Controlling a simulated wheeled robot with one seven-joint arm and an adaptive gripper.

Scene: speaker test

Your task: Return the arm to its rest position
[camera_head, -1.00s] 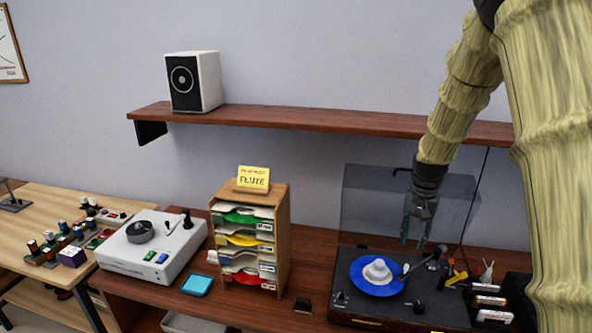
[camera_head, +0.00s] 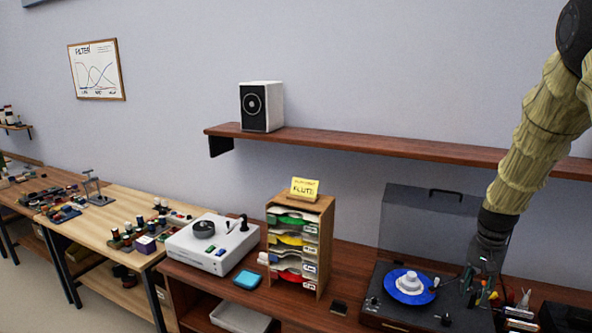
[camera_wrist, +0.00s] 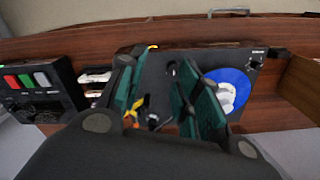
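My arm hangs down at the right of the head view in a pale ribbed sleeve. My gripper (camera_head: 476,277) points down over the right part of the turntable (camera_head: 385,313). In the wrist view its two dark green fingers (camera_wrist: 160,98) stand apart with nothing gripped between them. The turntable deck, with small orange and yellow parts, shows beyond the fingers. A blue record (camera_head: 395,293) with a white piece (camera_head: 411,281) on it lies on the turntable, left of my gripper.
A raised clear lid (camera_head: 425,222) stands behind the turntable. A shelf (camera_head: 370,146) with a speaker (camera_head: 262,107) runs above. A wooden sorter (camera_head: 325,235) and a white device (camera_head: 212,245) stand to the left. A dark switch box (camera_wrist: 38,95) stands near the gripper.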

